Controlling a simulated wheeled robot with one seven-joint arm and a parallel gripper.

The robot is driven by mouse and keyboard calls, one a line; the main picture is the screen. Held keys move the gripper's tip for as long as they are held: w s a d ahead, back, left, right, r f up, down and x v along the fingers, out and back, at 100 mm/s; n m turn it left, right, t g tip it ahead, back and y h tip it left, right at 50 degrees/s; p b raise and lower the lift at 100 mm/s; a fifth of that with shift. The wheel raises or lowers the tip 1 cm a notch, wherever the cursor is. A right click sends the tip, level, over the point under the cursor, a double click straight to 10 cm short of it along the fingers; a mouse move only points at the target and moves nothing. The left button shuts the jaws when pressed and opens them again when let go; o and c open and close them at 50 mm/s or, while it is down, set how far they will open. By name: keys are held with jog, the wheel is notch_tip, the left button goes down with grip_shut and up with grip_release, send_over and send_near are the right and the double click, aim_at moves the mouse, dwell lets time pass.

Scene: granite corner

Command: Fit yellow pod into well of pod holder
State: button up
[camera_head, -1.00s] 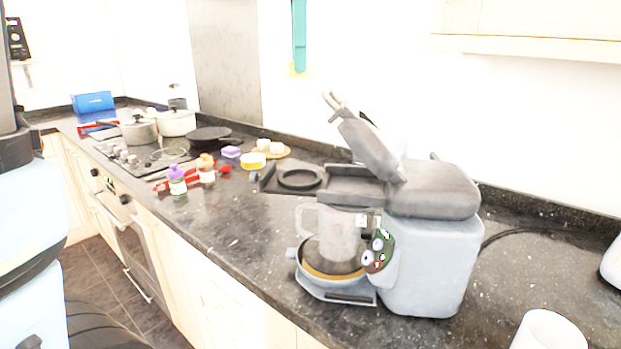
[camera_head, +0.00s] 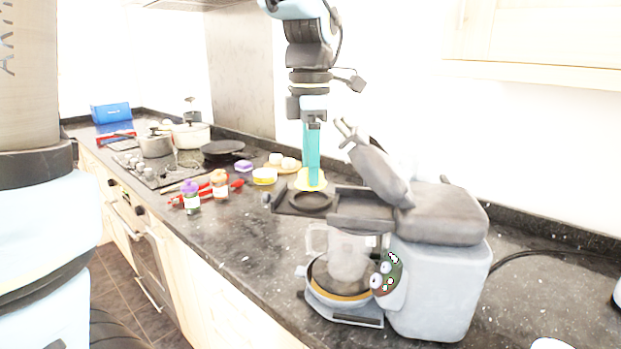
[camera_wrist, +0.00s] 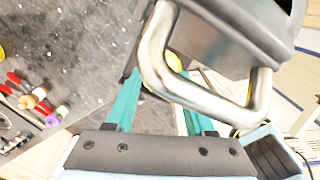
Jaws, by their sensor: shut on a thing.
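The yellow pod (camera_head: 304,184) is at the tips of my teal gripper fingers (camera_head: 312,172), which are shut on it. The pod holder (camera_head: 284,204) is the dark tray sticking out of the coffee machine, with a round well (camera_head: 311,200). The pod appears right at the far side of the well in the head view; I cannot tell whether it touches the holder. In the wrist view, a bit of the yellow pod (camera_wrist: 174,61) shows between the fingers, largely hidden by a shiny metal handle (camera_wrist: 160,70).
The grey coffee machine (camera_head: 440,280) has its lid (camera_head: 380,172) raised beside my gripper. A glass jug (camera_head: 350,255) stands below the holder. Bottles (camera_head: 191,198), a yellow-lidded tub (camera_head: 264,177), a pan (camera_head: 222,148) and pots (camera_head: 190,135) stand to the left. The front counter strip is fairly clear.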

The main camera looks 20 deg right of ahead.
jog(key=shift+f, duration=1.65)
jog(key=shift+f, duration=0.1)
jog(key=o, duration=1.3)
